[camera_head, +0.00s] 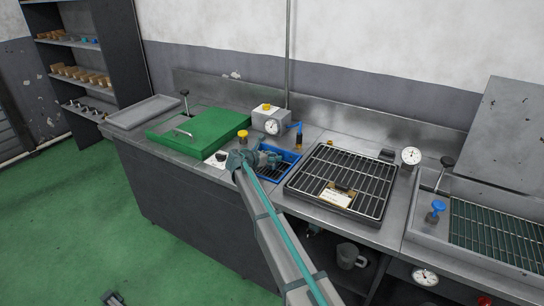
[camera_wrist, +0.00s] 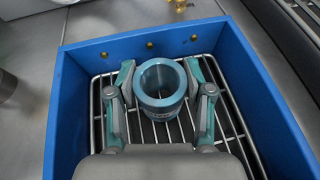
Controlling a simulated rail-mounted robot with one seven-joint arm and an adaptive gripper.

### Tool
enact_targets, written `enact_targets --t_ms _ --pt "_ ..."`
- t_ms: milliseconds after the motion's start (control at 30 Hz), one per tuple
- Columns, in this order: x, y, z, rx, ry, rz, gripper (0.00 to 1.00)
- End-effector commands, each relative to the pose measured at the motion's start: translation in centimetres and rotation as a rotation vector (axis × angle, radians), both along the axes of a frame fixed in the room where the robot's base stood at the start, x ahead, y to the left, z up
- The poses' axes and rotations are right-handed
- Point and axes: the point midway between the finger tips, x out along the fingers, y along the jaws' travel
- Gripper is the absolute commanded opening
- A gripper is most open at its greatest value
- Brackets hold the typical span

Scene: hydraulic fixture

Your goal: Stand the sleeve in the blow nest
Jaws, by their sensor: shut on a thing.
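The sleeve (camera_wrist: 161,107) is a short, blue-grey metal ring with an open bore, standing upright between the fingers of my gripper (camera_wrist: 160,78) in the wrist view. My gripper is shut on its sides. Below it is the wire rack of a blue open-topped box (camera_wrist: 255,100) with several brass nozzles in its far wall, which looks like the blow nest. I cannot tell whether the sleeve's base touches the rack.
A green lid (camera_head: 205,132) lies left of the box. A grey unit with a gauge (camera_head: 271,127) and a blue valve handle (camera_head: 296,126) stand behind. A wire-racked tray (camera_head: 325,165) is close on the right. The box walls surround my fingers closely.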

Motion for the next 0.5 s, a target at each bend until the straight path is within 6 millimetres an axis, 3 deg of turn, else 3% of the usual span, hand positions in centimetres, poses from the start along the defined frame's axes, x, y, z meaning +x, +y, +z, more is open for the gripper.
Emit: enact_targets --t_ms 300,333,433,500 --pt "0.02 0.00 -0.17 -0.001 -0.002 0.001 0.00" --pt "0.00 0.00 -0.25 0.000 0.000 0.000 0.56" --pt "0.01 0.01 -0.23 0.000 0.000 0.000 0.73" --pt "0.01 0.00 -0.22 0.000 0.000 0.000 0.77"
